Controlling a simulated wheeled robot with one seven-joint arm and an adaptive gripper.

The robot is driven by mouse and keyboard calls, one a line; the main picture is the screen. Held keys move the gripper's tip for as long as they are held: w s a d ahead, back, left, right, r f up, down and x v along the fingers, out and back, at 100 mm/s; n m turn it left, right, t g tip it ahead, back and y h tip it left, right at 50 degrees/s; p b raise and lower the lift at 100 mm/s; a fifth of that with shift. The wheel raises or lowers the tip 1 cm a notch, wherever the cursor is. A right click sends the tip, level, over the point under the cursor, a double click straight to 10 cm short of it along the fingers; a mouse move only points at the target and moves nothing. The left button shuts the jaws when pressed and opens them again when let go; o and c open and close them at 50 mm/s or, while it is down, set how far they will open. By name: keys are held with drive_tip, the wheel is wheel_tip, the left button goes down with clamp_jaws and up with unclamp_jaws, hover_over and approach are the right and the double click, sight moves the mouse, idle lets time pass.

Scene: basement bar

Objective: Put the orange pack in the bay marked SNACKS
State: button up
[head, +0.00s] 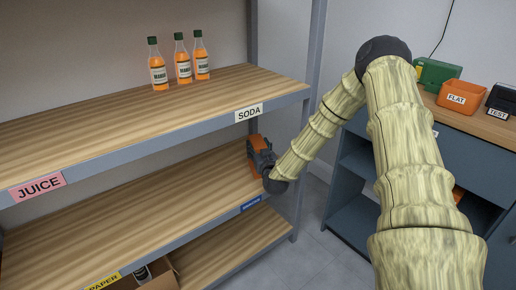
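My gripper (257,157) is at the right end of the middle shelf (150,205), below the shelf edge tagged SODA. An orange thing, likely the orange pack (252,167), shows right at its fingers, mostly hidden by the gripper. The fingers are too small and covered to tell whether they are shut on it or open around it. A small blue label (250,203) is on the middle shelf's front edge, just below my gripper. Its lettering is too small to read. No label that I can read says SNACKS.
Three orange bottles (183,61) stand on the upper shelf, with JUICE (38,187) and SODA (249,112) labels. A yellow PAPER label (104,281) is lower left. A grey post (307,110) stands beside my arm. Bins, including FLAT (460,98), sit on the right counter.

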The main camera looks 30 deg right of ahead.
drive_tip(key=shift+o, duration=1)
drive_tip(key=shift+r, duration=0.15)
